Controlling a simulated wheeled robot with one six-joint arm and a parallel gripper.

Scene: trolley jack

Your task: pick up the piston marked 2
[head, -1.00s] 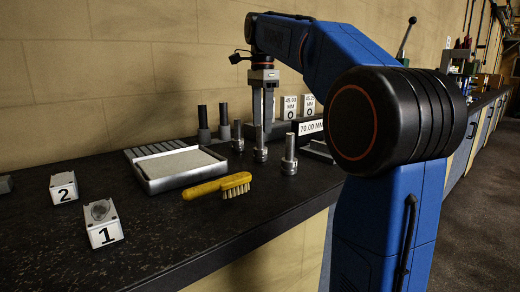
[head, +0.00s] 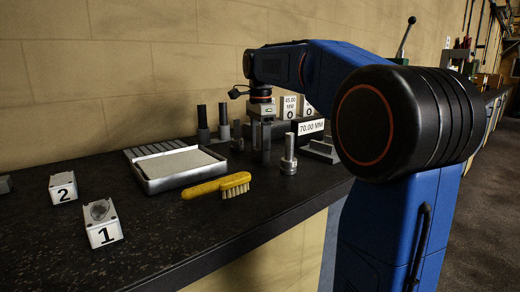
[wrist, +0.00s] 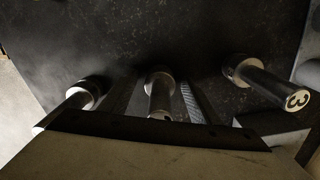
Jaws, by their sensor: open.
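Three grey metal pistons stand on the dark bench. My gripper (head: 261,140) is open and pointing down, with its fingers around the middle piston (wrist: 159,88) and low beside its stem. This piston is between the two fingers in the wrist view, and its top mark is not readable. To the right in the wrist view is a piston marked 3 (wrist: 270,84). To the left is another piston (wrist: 83,97), whose mark I cannot see. In the head view one piston (head: 289,155) stands right of my gripper and one (head: 238,137) behind it to the left.
White blocks marked 1 (head: 104,234) and 2 (head: 63,188) stand at the left. A grey tray (head: 152,187) and a yellow brush (head: 205,188) lie left of my gripper. Dark cylinders (head: 203,133) stand behind. A 70.00 MM sign (head: 311,127) is close on the right.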

